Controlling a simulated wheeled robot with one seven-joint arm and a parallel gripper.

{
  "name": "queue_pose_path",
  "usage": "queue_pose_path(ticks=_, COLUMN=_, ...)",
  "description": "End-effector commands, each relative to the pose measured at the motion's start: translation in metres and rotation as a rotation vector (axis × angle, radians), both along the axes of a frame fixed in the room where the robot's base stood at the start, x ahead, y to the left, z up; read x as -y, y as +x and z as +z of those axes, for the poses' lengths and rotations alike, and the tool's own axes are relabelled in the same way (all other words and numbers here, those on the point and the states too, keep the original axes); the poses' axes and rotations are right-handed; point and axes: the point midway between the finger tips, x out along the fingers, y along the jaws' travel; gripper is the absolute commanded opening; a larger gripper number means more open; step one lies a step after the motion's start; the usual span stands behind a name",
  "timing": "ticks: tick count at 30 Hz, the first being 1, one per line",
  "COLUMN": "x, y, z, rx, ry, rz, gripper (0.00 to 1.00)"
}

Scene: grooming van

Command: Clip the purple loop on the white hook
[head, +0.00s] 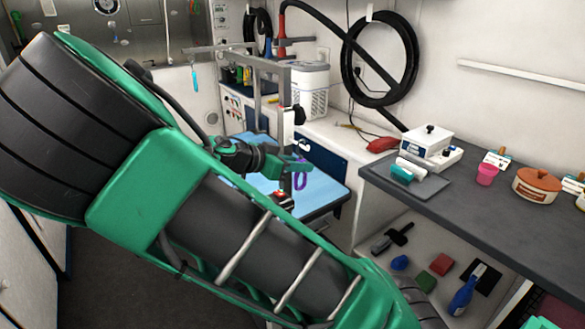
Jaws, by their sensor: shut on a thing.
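The purple loop (300,181) hangs just below the tip of my gripper (301,166). My gripper is small in the head view, over the blue grooming table, with its jaws shut on the purple loop. A grey grooming post (285,90) with an overhead arm rises right beside the gripper. A small white piece (288,127) on the post, above the gripper, may be the white hook, but its shape is too small to tell. The exact grip on the loop is also too small to make out.
The blue table top (325,188) lies under the gripper, with a red and black clamp (284,197) at the post's base. A teal item (195,78) hangs from the overhead arm. A dark counter (460,205) with a pot and boxes stands at right.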

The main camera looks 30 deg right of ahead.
Motion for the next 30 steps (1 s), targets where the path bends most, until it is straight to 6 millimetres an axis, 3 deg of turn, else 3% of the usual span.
queue_pose_path(ticks=6, x=0.012, y=0.0, z=-0.001, rx=0.0, ry=0.0, rz=0.0, gripper=0.0)
queue_pose_path(ticks=26, x=0.011, y=0.0, z=-0.014, rx=0.001, ry=0.0, rz=-0.001, gripper=0.0)
queue_pose_path(ticks=27, x=0.011, y=0.0, z=-0.014, rx=0.001, ry=0.0, rz=-0.001, gripper=0.21)
queue_pose_path(ticks=30, x=0.011, y=0.0, z=-0.014, rx=0.001, ry=0.0, rz=-0.001, gripper=0.38)
